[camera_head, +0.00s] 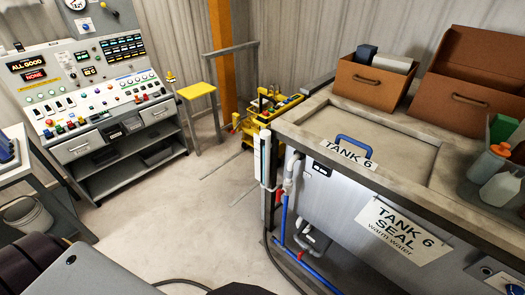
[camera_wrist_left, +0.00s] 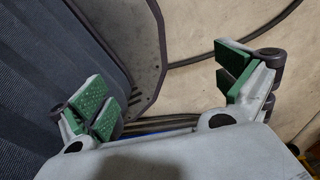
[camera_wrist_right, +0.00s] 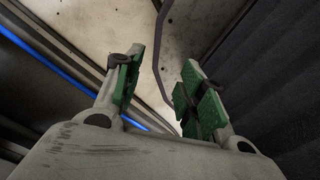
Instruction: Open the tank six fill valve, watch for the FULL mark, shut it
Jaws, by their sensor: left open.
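Tank six (camera_head: 345,215) stands at the right in the head view, with a "TANK 6 SEAL warm water" sign (camera_head: 400,232). Its lid (camera_head: 370,125) carries a blue handle (camera_head: 354,144). Grey and blue pipes (camera_head: 284,215) run down its left corner, with small red parts (camera_head: 306,223) that may be valve handles. A pale upright tube (camera_head: 264,160) stands beside them; no FULL mark is readable. My left gripper (camera_wrist_left: 170,85) is open and empty in its wrist view. My right gripper (camera_wrist_right: 163,85) is open and empty in its wrist view. Neither gripper shows in the head view.
A control console (camera_head: 100,100) with lit displays stands at the left. A yellow stool (camera_head: 196,91) and a yellow cart (camera_head: 262,112) are at the back. Brown boxes (camera_head: 372,84) and bottles (camera_head: 488,163) sit on the tank top. The middle floor (camera_head: 180,215) is clear.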

